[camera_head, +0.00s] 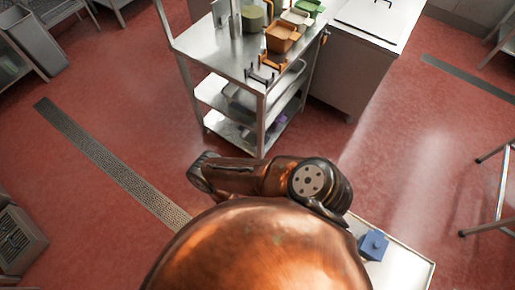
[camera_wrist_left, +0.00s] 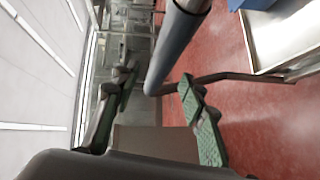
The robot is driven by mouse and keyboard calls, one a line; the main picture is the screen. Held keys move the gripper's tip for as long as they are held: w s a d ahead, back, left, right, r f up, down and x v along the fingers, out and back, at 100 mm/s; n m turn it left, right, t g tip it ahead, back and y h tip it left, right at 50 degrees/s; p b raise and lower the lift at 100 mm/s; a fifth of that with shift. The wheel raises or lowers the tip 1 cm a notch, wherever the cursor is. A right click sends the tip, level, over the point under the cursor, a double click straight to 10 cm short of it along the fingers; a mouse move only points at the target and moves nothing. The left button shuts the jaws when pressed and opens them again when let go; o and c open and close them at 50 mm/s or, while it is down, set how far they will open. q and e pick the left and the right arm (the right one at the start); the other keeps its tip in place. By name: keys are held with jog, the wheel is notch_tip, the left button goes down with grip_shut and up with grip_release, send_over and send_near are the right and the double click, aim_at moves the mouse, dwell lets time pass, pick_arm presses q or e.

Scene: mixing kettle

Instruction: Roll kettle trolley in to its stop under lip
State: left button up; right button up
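A large smooth copper-coloured dome (camera_head: 260,250) fills the bottom middle of the head view; I cannot tell whether it is a kettle or part of my own body. I cannot make out the kettle trolley or the lip for certain. In the left wrist view my left gripper (camera_wrist_left: 157,76) is open, with its green-padded fingers spread apart. A thick grey bar (camera_wrist_left: 178,42) slants down to the gap between the fingertips; I cannot tell whether it touches them. No fingertips show in the head view, and my right gripper is not in view.
A steel shelf trolley (camera_head: 228,48) holding several containers stands ahead, beside a white-topped cabinet (camera_head: 372,22). A blue block (camera_head: 374,245) sits on a pale tray-like surface (camera_head: 408,268) at the lower right. The red floor is clear right of the trolley; a stool frame (camera_head: 498,190) stands far right.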

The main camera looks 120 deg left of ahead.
pick_arm(q)
jog(key=x, duration=0.5)
jog(key=shift+w+b, duration=0.1)
jog(key=shift+b, duration=0.25)
jog(key=shift+d, duration=0.1)
jog(key=shift+p, duration=0.4)
jog(key=shift+c, duration=0.3)
grip_shut()
